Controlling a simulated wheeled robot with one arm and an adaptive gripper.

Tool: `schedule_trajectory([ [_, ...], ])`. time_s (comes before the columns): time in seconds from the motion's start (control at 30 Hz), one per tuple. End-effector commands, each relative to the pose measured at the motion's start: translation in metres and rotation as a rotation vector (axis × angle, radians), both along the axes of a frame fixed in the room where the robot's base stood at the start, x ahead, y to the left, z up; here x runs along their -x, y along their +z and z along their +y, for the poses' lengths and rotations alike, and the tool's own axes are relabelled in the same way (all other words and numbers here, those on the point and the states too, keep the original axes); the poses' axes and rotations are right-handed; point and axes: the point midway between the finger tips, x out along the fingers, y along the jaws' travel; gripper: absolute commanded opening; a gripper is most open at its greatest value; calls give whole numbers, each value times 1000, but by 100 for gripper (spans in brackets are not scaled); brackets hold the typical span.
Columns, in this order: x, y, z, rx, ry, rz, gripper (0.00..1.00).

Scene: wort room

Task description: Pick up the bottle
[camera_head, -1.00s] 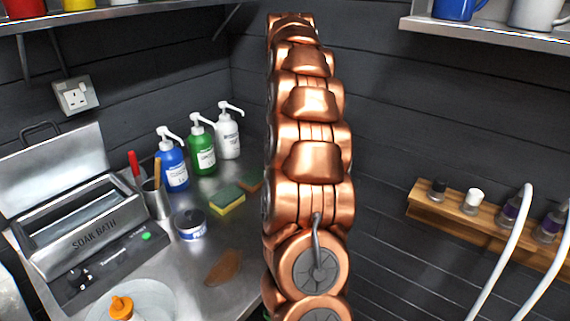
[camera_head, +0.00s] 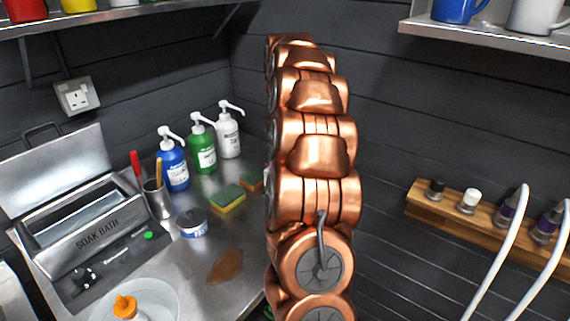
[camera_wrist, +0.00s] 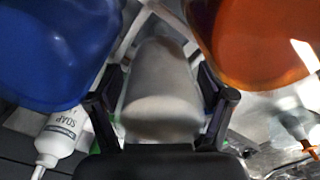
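Several bottles are in view, and I cannot tell which one the task means. In the head view, a blue pump bottle (camera_head: 173,166), a green one (camera_head: 203,150) and a white one (camera_head: 229,136) stand upright at the back of the metal counter. A bottle with an orange cap (camera_head: 125,306) shows at the bottom left. My gripper (camera_wrist: 160,92) shows only in the wrist view. Its fingers are spread on either side of a blurred pale grey, rounded thing (camera_wrist: 162,95), with gaps near the fingertips.
An open soak bath (camera_head: 75,225), a tool cup (camera_head: 157,199), a round tin (camera_head: 191,223) and a sponge (camera_head: 228,202) crowd the counter. A brown stain (camera_head: 226,266) marks it. A wooden rack (camera_head: 480,222) is on the right wall. Large blue (camera_wrist: 50,45) and orange (camera_wrist: 250,40) things flank my gripper.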

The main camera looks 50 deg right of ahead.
Motion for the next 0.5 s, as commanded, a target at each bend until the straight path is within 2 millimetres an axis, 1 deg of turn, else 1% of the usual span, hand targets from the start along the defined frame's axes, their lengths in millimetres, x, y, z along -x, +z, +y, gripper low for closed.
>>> schedule_trajectory([
  [0.03, 0, 0, 0, -1, 0, 1, 69],
  [0.07, 0, 0, 0, -1, 0, 1, 66],
  [0.4, 0, -1, 1, -3, 0, 3, 31],
  [0.43, 0, -1, 1, -3, 0, 3, 28],
  [0.5, 0, -2, 1, -3, 0, 3, 28],
])
